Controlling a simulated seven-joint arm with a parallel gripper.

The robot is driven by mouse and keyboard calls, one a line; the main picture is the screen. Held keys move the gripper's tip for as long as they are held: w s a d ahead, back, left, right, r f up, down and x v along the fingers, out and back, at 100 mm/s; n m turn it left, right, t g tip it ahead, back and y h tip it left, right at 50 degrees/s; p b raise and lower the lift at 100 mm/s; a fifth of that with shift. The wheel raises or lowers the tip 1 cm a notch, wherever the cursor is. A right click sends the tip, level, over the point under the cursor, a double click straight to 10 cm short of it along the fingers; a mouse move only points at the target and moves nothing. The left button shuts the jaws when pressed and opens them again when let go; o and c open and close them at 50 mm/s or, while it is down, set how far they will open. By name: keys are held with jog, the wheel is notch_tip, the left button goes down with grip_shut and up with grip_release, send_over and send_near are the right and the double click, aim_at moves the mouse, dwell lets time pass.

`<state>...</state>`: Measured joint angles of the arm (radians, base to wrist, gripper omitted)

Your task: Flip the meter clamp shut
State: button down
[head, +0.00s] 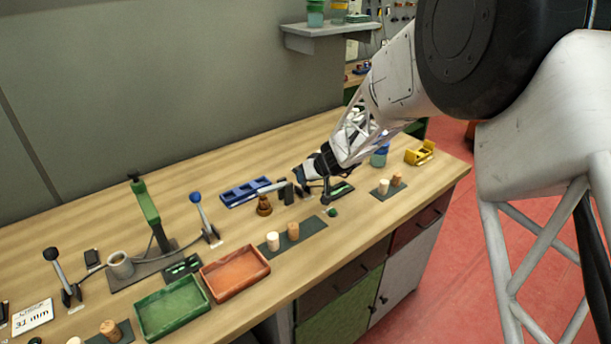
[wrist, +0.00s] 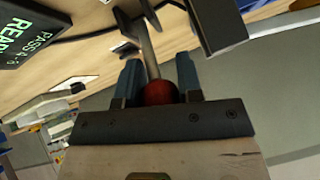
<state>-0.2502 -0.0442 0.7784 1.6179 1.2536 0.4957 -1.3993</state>
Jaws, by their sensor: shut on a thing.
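My gripper (wrist: 160,92) is shut on the red ball knob (wrist: 159,92) of a metal lever in the wrist view, one finger on each side. The lever's grey rod (wrist: 149,50) runs from the knob to a dark base near the top edge. A dark meter display (wrist: 30,32) with green lettering, partly readable as "READY" and "PASS", is at the upper left. In the head view my gripper (head: 304,176) is low over the bench, beside a pale rod (head: 271,187) and a dark upright block (head: 286,191). The red knob is hidden there.
A blue rack (head: 245,191) lies behind the brown stepped piece (head: 264,206). Corks stand on a dark mat (head: 293,237) in front. Blue-knob (head: 203,218) and black-knob (head: 63,277) levers stand to the left. Orange (head: 236,272) and green (head: 172,308) trays line the front. A yellow holder (head: 420,152) sits right.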

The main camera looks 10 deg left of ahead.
jog(key=shift+s+d+f+t+y, duration=0.4)
jog(key=shift+s+d+t+y, duration=0.15)
jog(key=shift+t+y, duration=0.35)
jog(key=shift+s+d+f+y, duration=0.1)
jog(key=shift+f+y, duration=0.1)
jog(key=shift+y, duration=0.1)
jog(key=c, duration=0.8)
grip_release()
jog(key=shift+d+r, duration=0.1)
jog(key=shift+r, duration=0.05)
jog(key=shift+v, duration=3.8)
jog(key=shift+s, duration=0.1)
